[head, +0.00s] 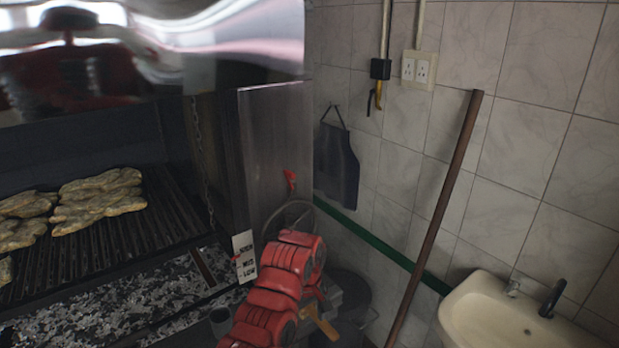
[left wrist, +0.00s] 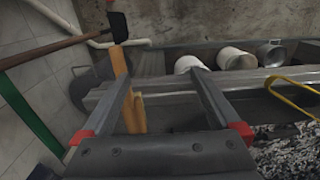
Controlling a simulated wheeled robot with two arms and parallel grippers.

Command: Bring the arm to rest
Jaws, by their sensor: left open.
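My left arm, red and jointed, reaches in from the bottom of the head view, and its grey gripper (head: 325,300) is at the right side of the grill, above a dark round bin. In the left wrist view my left gripper (left wrist: 160,78) is open, with its two grey fingers spread apart. No held object shows between them. A wooden piece (left wrist: 122,68) stands beyond the left finger; whether it touches the finger I cannot tell. My right gripper is not in either view.
The grill grate (head: 165,225) holds several pieces of meat (head: 98,200) above ash and coals (head: 120,305). A brown pole (head: 435,220) leans on the tiled wall. A sink (head: 500,315) is at the right.

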